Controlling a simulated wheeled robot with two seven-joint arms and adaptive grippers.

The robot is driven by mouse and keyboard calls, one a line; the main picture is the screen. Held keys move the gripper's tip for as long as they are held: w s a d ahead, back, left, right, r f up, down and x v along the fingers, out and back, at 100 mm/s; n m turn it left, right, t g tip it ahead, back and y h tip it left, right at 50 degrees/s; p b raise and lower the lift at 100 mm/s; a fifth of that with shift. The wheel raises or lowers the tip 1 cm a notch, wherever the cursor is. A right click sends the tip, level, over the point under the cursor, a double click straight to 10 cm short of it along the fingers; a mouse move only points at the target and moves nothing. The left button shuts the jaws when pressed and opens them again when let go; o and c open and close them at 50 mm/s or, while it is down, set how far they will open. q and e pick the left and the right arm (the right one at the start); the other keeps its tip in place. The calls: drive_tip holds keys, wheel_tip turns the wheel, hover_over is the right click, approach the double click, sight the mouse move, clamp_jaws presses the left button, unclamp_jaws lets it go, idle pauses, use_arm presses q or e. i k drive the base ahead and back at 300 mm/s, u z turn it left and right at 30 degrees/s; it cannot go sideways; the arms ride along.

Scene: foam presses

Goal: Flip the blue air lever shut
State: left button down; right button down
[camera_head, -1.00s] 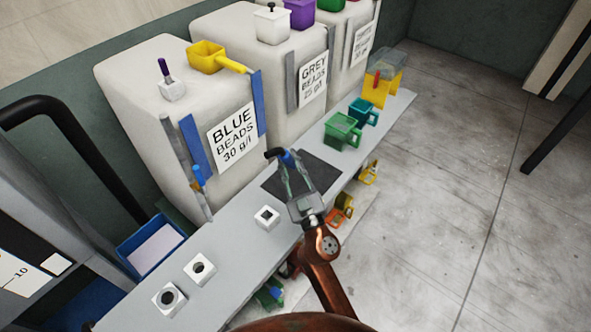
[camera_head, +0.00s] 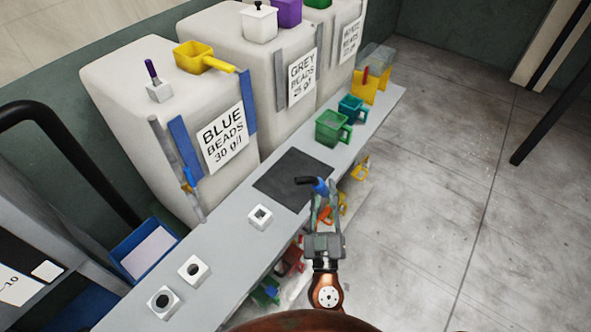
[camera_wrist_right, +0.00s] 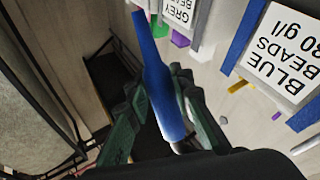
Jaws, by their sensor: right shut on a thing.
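A small blue lever (camera_head: 189,175) shows on the grey pipe at the front of the blue beads bin (camera_head: 130,100), by a yellow fitting. Its exact angle is too small to tell. In the right wrist view the blue tool (camera_wrist_right: 158,75) stands between the green fingers. My left gripper is not in view.
A grey bench (camera_head: 225,250) runs along the bins, with a dark mat (camera_head: 293,180), several white square blocks and a green cup (camera_head: 331,128). A blue tray (camera_head: 148,248) sits at left. Coloured items lie below the bench. The floor at right is clear.

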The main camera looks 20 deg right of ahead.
sight(187, 172)
drive_tip(key=u, duration=1.8)
drive_tip(key=k, duration=0.75)
drive_tip(key=z, duration=1.15)
